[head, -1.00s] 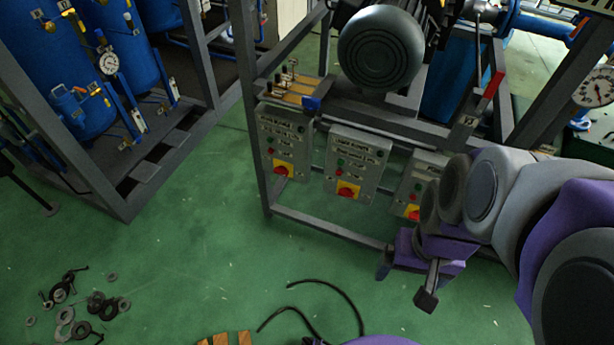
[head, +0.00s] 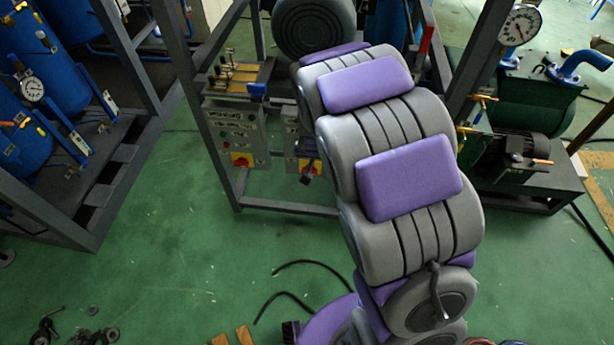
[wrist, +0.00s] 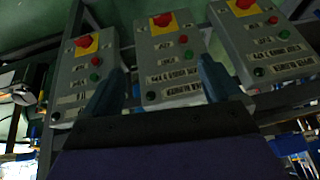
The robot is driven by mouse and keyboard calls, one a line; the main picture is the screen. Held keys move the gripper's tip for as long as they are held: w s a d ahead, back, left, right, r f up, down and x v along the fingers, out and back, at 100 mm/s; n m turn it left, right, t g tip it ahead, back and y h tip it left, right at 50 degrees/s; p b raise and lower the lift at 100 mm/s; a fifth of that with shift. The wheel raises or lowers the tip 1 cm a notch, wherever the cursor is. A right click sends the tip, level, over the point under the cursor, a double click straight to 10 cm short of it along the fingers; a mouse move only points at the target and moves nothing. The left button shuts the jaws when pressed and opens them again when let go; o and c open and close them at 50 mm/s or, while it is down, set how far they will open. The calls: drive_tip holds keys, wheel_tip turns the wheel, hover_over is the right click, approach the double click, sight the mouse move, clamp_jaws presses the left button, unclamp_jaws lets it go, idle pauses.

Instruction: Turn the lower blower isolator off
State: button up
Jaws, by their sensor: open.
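Several grey isolator boxes hang in a row on the blower frame, each with a red knob on a yellow plate. In the wrist view, which looks upside down, the middle box (wrist: 172,62) faces me, its red knob (wrist: 163,19) near the top edge. Its labels are too blurred to read surely. My gripper (wrist: 160,88) is open and empty, its two fingers apart on either side of the middle box's label area, below the knob in the picture. In the head view, my arm hides most of the middle box (head: 290,140); the left box (head: 237,130) is clear.
Neighbouring boxes stand close on both sides in the wrist view, left (wrist: 80,72) and right (wrist: 265,45). Frame bars run around them. A motor (head: 312,25) sits above.

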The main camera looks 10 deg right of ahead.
drive_tip(key=w+f+m+t+h, duration=0.1)
drive_tip(key=w+f+t+h, duration=0.15)
drive_tip(key=w+f, duration=0.55)
drive_tip(key=w+f+t+h, duration=0.1)
drive_tip(key=w+f+t, duration=0.2)
drive_tip(key=f, duration=0.8)
drive_tip(key=s+a+f+n+t+h, duration=0.1)
drive_tip(key=s+a+f+t, duration=0.15)
drive_tip(key=s+f, duration=0.35)
drive_tip(key=s+a+f+t+h, duration=0.1)
drive_tip(key=s+a+f+t, duration=0.1)
drive_tip(key=s+f+t, duration=0.35)
drive_tip(key=w+d+g, duration=0.1)
drive_tip(key=w+d, duration=0.1)
drive_tip(key=w, duration=0.5)
drive_tip(key=w+d, duration=0.3)
drive_tip(key=w, duration=0.5)
drive_tip(key=shift+d+f+g+p, duration=0.35)
drive_tip(key=shift+f, duration=0.05)
drive_tip(key=shift+w+a+y, duration=0.1)
drive_tip(key=shift+y, duration=0.15)
